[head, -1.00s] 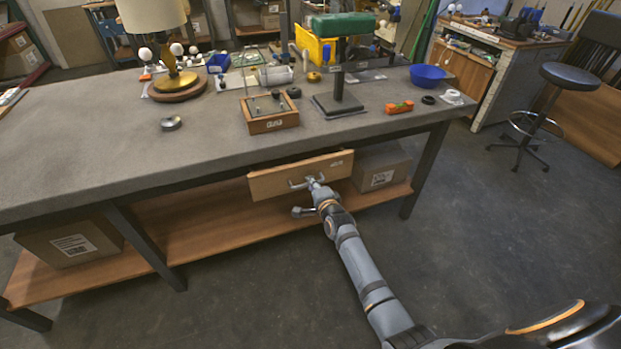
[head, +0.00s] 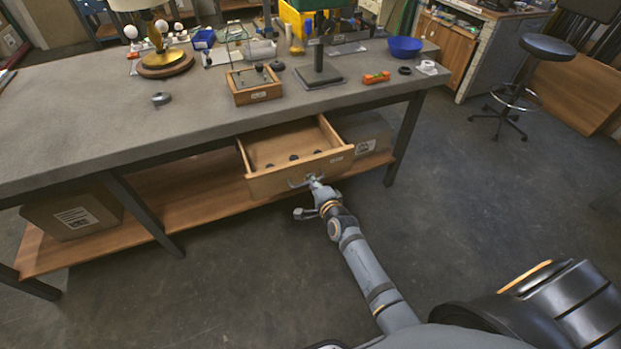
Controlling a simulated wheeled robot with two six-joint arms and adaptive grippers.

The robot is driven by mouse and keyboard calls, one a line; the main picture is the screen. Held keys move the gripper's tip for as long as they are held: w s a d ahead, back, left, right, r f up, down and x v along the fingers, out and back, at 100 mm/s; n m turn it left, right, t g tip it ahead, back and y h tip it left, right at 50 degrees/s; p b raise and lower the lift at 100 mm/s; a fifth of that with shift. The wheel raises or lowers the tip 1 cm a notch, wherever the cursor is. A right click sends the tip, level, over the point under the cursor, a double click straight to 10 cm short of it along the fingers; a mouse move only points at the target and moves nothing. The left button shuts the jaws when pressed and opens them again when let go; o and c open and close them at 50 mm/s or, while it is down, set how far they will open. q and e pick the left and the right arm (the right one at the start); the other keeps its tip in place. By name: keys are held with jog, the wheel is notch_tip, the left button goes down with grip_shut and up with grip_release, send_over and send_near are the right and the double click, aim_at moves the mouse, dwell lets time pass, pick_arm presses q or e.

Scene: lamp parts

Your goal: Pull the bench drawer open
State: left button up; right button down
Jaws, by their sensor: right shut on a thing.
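The wooden bench drawer (head: 302,171) sticks out from under the front edge of the grey workbench (head: 95,125). Its inside shows, with several small dark items (head: 294,157) on its floor. A metal bow handle (head: 299,183) is on its front panel. My right gripper (head: 316,183) is at the handle's right part and shut on it; the fingers are small and partly hidden by the wrist. My left gripper is not in the head view.
A cardboard box (head: 72,215) stands on the lower wooden shelf (head: 190,208) at left, another box (head: 366,135) right of the drawer. A lamp (head: 163,60), a small wooden tray (head: 256,92) and a blue bowl (head: 404,47) stand on the bench. The floor in front is clear.

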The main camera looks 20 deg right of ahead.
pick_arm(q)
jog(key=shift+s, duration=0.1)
pick_arm(e)
jog(key=shift+r, duration=0.1)
jog(key=c, duration=1.7)
grip_release()
jog(key=v, duration=1.2)
